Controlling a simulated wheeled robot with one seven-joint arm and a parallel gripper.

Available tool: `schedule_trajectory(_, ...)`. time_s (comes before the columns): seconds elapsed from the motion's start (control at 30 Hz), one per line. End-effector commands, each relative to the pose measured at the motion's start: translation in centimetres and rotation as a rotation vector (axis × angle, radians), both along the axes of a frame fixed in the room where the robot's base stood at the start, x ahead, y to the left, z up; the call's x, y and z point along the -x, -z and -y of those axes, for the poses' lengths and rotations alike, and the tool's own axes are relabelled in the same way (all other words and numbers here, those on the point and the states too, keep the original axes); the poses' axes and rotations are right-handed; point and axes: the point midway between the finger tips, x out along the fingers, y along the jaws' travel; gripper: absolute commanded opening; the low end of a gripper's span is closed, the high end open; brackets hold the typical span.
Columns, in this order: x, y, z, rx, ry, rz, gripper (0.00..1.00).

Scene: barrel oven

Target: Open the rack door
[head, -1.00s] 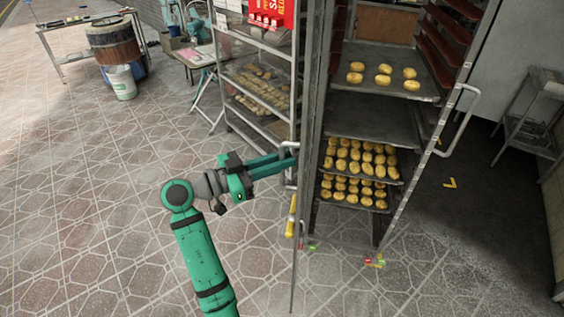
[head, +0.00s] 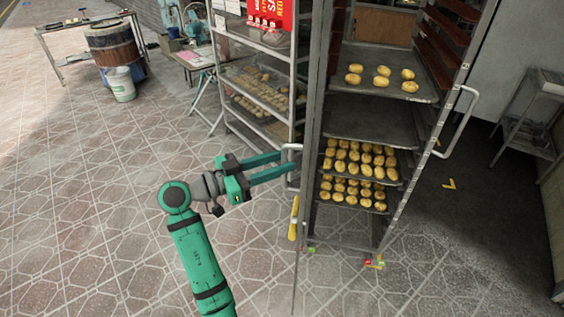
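The rack (head: 388,113) stands at centre right, its front uncovered, with trays of yellow rolls (head: 360,152) showing inside. Its door (head: 312,110) shows nearly edge-on as a thin upright panel at the rack's left side, standing open. A metal handle (head: 290,148) sticks out from the left face of this door. My gripper (head: 287,163) comes from the left with its two green fingers apart and tips at the handle. Whether the fingers touch the handle cannot be told. Nothing is visible between the fingers.
A wire shelf rack (head: 262,97) with trays stands just behind the door. A curved handle (head: 462,125) is on the rack's right side. A barrel (head: 112,45) and a white bucket (head: 121,84) stand at back left. The tiled floor at left is clear.

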Motion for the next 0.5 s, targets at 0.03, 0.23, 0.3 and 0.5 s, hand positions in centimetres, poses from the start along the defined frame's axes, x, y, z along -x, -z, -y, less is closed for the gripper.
schedule_trajectory(0.03,0.1,0.0,-0.2,0.000,0.001,0.000,0.31)
schedule_trajectory(0.23,1.4,0.0,-2.6,0.000,-0.001,0.000,0.31)
schedule_trajectory(0.3,2.1,0.0,-3.8,0.000,-0.001,0.000,0.31)
schedule_trajectory(0.5,3.9,0.0,-7.0,0.000,-0.003,0.000,0.31)
